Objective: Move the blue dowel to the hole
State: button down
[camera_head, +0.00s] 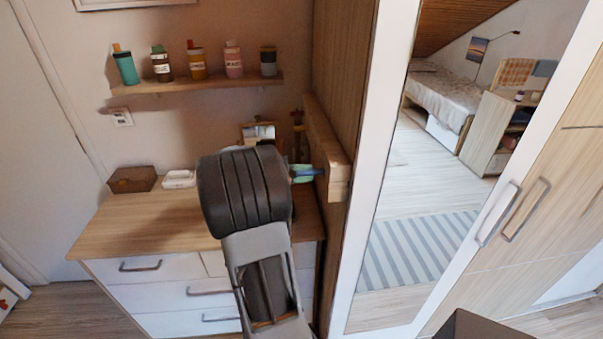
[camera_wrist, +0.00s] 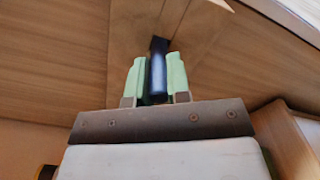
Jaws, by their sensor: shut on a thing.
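My gripper (camera_wrist: 159,72) has pale green fingers shut on the blue dowel (camera_wrist: 157,76), one on each side, in the wrist view. The dowel points away toward a wooden board. Its far end meets a dark spot (camera_wrist: 159,44) on the board, which looks like the hole. I cannot tell whether the tip is inside it or just in front. In the head view, the gripper (camera_head: 303,173) is beside the wooden board (camera_head: 322,135) on the wardrobe's side, with a bit of the blue dowel (camera_head: 317,172) showing between them. The hole is hidden there.
A dresser (camera_head: 130,225) stands below my arm, with a brown box (camera_head: 133,180) and a white box (camera_head: 179,179) on top. A wall shelf (camera_head: 200,87) holds several bottles. A mirrored wardrobe door (camera_head: 400,230) is at the right. A small framed item stands behind my arm.

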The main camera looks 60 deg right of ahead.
jog(key=shift+x, duration=0.95)
jog(key=c, duration=1)
grip_release()
jog(key=b+v, duration=0.3)
jog(key=v, duration=1)
jog(key=shift+w+a, duration=0.2)
jog(key=shift+w, duration=0.1)
